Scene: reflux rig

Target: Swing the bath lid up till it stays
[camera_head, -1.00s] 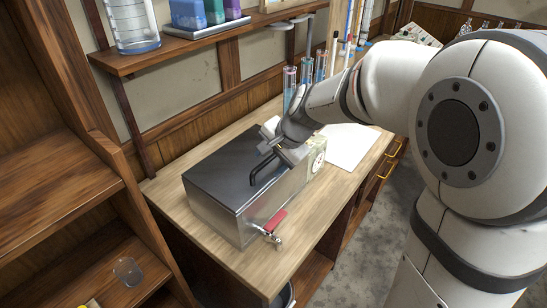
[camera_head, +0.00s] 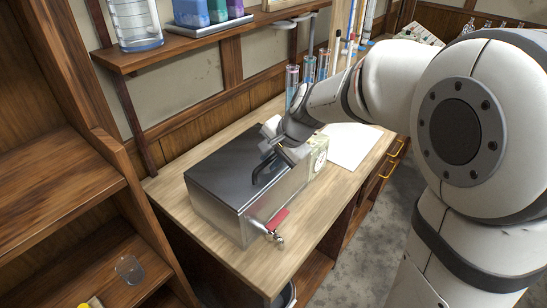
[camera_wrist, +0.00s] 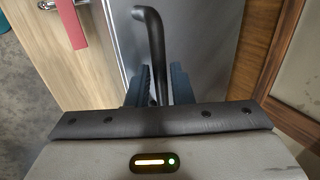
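The bath (camera_head: 221,219) is a steel box on the wooden bench, and its dark grey lid (camera_head: 228,168) lies flat and closed. A black bar handle (camera_head: 258,175) stands up from the lid's right side. My gripper (camera_head: 272,152) is at the handle, reaching in from the upper right. In the wrist view, the handle (camera_wrist: 152,35) runs between the two dark fingers of my gripper (camera_wrist: 160,85). The fingers are apart, with a narrow gap visible on each side of the bar. The fingertips' depth around the bar is hard to tell.
A red-levered tap (camera_head: 275,221) sticks out of the bath's front. A dial (camera_head: 319,161) is on its right end. Test tubes (camera_head: 309,70) stand behind my arm, and a wall shelf (camera_head: 190,43) with vessels hangs above. A white sheet (camera_head: 350,145) lies to the right.

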